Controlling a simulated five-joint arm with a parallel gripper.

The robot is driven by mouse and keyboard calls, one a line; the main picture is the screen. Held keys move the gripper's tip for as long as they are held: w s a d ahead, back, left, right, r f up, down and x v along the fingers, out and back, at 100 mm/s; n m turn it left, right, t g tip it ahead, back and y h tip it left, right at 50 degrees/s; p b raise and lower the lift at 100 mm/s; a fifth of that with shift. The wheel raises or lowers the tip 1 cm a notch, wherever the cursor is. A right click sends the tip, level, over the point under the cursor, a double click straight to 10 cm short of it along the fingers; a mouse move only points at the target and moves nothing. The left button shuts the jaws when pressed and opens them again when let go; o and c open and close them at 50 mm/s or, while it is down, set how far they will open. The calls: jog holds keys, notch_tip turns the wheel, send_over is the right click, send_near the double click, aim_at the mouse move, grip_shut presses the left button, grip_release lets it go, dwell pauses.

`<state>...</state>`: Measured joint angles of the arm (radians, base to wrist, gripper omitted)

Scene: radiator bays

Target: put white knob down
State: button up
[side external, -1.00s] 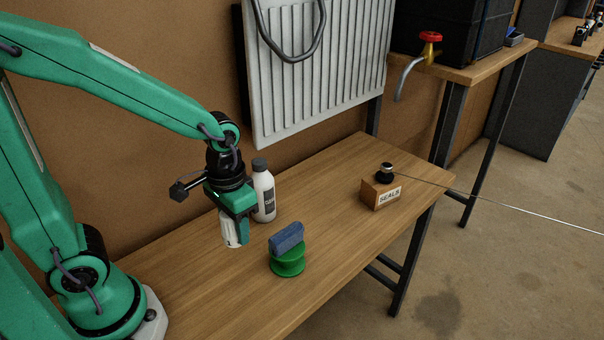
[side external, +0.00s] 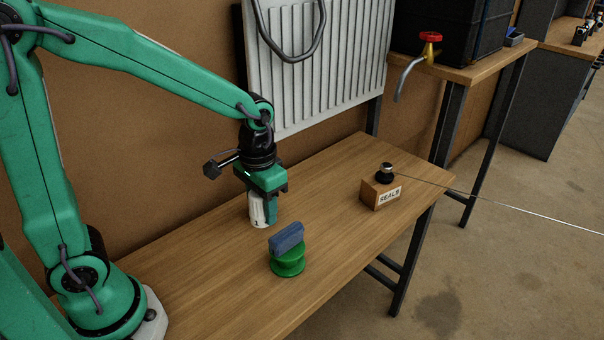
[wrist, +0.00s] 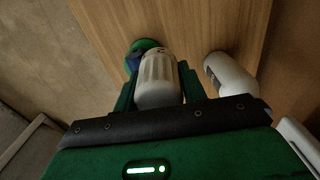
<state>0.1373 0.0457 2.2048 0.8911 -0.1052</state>
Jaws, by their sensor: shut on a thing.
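The white knob (side external: 257,211) is ribbed and held upright between the green fingers of my gripper (side external: 264,207). My gripper is shut on it, low over the wooden bench, behind and left of the green spool. I cannot tell whether the knob's lower end touches the bench. In the wrist view the knob (wrist: 158,82) sits between the two fingers (wrist: 159,88), with the bench beyond.
A white bottle (wrist: 229,74) is close beside my gripper, hidden in the side view. A wooden SEALS box (side external: 380,194) stands right. The bench (side external: 335,205) between is clear.

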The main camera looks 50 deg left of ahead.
jog(key=w+d+f+m, duration=0.1)
jog(key=w+d+m, duration=0.1)
jog(key=w, duration=2.5)
jog(key=shift+w+d+f, duration=0.15)
jog(key=shift+w+d, duration=0.05)
jog(key=shift+w, duration=0.1)
send_over(338, 183)
notch_tip(338, 183, down, 7)
jog(key=shift+w, duration=0.15)
jog(key=shift+f, duration=0.1)
jog(key=shift+f, duration=1.9)
jog(key=shift+f, duration=0.15)
